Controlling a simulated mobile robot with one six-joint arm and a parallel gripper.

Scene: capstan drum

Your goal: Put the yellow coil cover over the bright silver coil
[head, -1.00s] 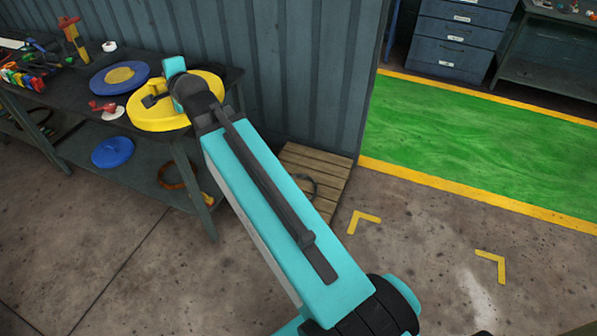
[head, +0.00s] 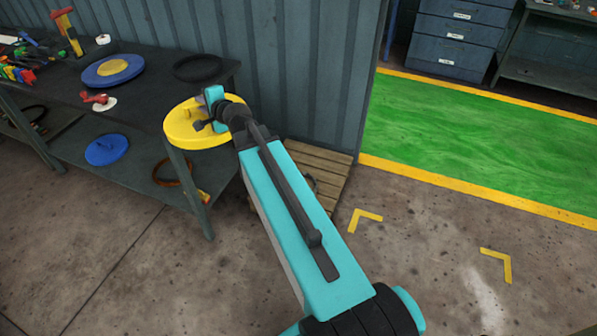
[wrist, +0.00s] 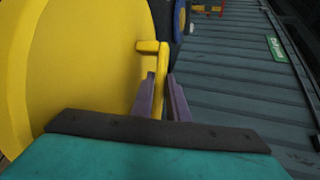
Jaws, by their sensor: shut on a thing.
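The yellow coil cover (head: 178,128) is a round disc with an upright handle. My gripper (head: 208,108) is shut on that handle and holds the cover over the front right corner of the dark workbench (head: 140,110). In the wrist view the cover (wrist: 75,65) fills the left side, and its yellow handle (wrist: 152,47) sits between the purple fingers of my gripper (wrist: 163,98). I cannot make out a bright silver coil. A thin dark ring shows partly on the wooden pallet (head: 325,165), mostly hidden by my arm.
A black ring (head: 197,67) and a blue-and-yellow disc (head: 113,70) lie on the bench top. A blue cover (head: 106,149) and a copper-coloured coil (head: 165,176) are on the lower shelf. A corrugated wall (head: 300,70) stands behind.

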